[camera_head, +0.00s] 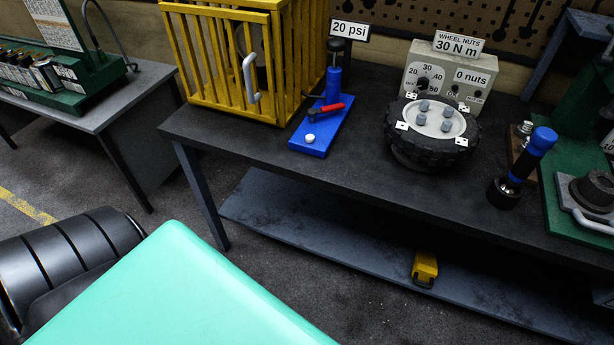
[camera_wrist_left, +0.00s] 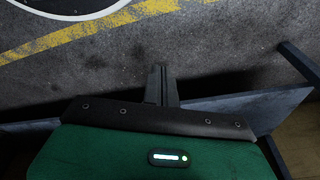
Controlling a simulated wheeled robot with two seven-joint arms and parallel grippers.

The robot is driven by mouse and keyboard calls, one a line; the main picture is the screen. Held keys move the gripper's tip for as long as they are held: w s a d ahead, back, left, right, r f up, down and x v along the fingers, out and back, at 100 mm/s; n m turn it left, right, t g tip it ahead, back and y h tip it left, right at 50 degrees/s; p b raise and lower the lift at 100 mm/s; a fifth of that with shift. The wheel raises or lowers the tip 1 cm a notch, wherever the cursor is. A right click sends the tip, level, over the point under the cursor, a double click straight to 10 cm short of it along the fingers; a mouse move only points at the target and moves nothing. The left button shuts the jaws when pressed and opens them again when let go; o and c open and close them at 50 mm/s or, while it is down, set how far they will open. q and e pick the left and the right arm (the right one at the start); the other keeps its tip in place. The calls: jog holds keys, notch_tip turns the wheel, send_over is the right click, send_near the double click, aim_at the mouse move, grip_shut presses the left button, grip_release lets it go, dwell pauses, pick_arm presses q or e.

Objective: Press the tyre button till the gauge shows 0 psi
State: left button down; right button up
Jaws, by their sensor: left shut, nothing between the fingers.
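The tyre gauge sign (camera_head: 349,30) reads 20 psi in the head view. It stands at the top of a blue pump-like device with a flat blue base (camera_head: 322,128) on the bench. A round white button (camera_head: 310,138) sits on the near end of that base, and a red-handled lever (camera_head: 330,108) lies behind it. My left gripper (camera_wrist_left: 160,72) shows only in the left wrist view, shut and empty, with bare floor beyond its fingertips. It is away from the button. My right gripper is not in view.
A yellow barred cage (camera_head: 240,60) stands left of the blue base. A wheel (camera_head: 430,135) and a nut gauge box (camera_head: 450,75) stand to its right, with a blue-handled tool (camera_head: 530,155) farther right. The bench front (camera_head: 250,140) is mostly clear.

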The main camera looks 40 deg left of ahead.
pick_arm(q)
jog(key=w+a+r+t, duration=0.1)
jog(key=w+r, duration=0.3)
jog(key=r, duration=0.9)
jog(key=w+r+t, duration=0.1)
jog(key=w+r, duration=0.3)
jog(key=r, duration=0.9)
jog(key=w+a+r+n+t+y, duration=0.2)
jog(key=w+a+r+t, duration=0.3)
jog(key=w+a+r, duration=0.4)
jog(key=w+a+r+n+t+y, duration=0.1)
jog(key=w+a+r+n+t, duration=0.2)
jog(key=w+a+r, duration=0.6)
jog(key=w+r+t, duration=0.2)
jog(key=w+r, duration=0.2)
jog(key=shift+r+t+y, duration=0.3)
jog(key=shift+r+y, duration=0.1)
jog(key=shift+a, duration=0.1)
jog(key=shift+w, duration=0.1)
